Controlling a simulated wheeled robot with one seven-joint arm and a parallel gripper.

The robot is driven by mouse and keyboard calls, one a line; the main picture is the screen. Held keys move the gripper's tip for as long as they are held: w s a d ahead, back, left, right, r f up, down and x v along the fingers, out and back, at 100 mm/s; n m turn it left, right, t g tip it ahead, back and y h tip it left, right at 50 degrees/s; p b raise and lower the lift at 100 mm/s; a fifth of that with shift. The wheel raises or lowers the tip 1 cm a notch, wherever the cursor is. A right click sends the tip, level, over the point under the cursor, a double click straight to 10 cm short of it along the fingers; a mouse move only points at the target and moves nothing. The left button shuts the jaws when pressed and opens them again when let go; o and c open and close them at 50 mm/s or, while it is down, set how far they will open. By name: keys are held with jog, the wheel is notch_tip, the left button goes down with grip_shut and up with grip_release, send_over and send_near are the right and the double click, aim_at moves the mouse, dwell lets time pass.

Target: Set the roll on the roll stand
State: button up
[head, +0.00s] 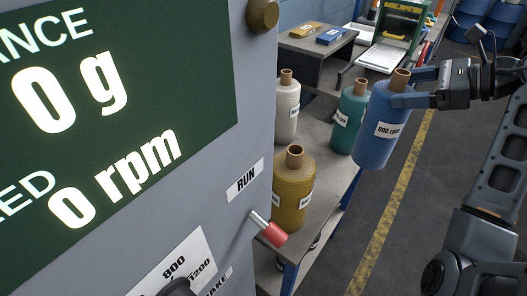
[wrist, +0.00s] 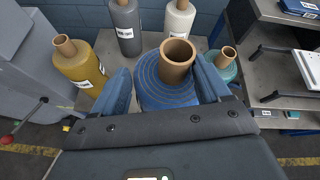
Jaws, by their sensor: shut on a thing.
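A blue yarn roll (head: 376,128) with a brown core tube and a white label is in my gripper (head: 398,88). The fingers are shut around its upper part near the core. In the head view the roll hangs slightly tilted beyond the right edge of the bench, over the floor. In the wrist view the blue roll (wrist: 168,92) sits between the two fingers (wrist: 166,84), its core facing the camera. I cannot pick out the roll stand for sure in either view.
A yellow roll (head: 293,192), a white roll (head: 286,110) and a teal roll (head: 350,118) stand on the grey bench (head: 318,150). A grey roll (wrist: 127,28) also shows in the wrist view. A machine panel (head: 215,215) with a red-tipped lever (head: 270,231) fills the left.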

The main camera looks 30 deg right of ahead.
aim_at(394, 120)
jog(key=shift+w+a, duration=0.1)
jog(key=shift+a, duration=0.1)
jog(key=w+a+f+p, duration=0.1)
jog(key=w+a+f, duration=0.6)
jog(key=w, duration=0.1)
jog(key=shift+w+a+p, duration=0.15)
jog(key=shift+a+p, duration=0.15)
jog(key=shift+a, duration=0.05)
jog(key=shift+f, duration=1.9)
grip_shut()
jog(key=shift+f, duration=0.1)
jog(key=o, duration=1.9)
grip_release()
jog(key=shift+f, duration=0.1)
jog(key=shift+c, duration=0.2)
jog(key=v, duration=1.2)
jog(key=shift+a+b, duration=0.1)
jog(key=shift+b, duration=0.25)
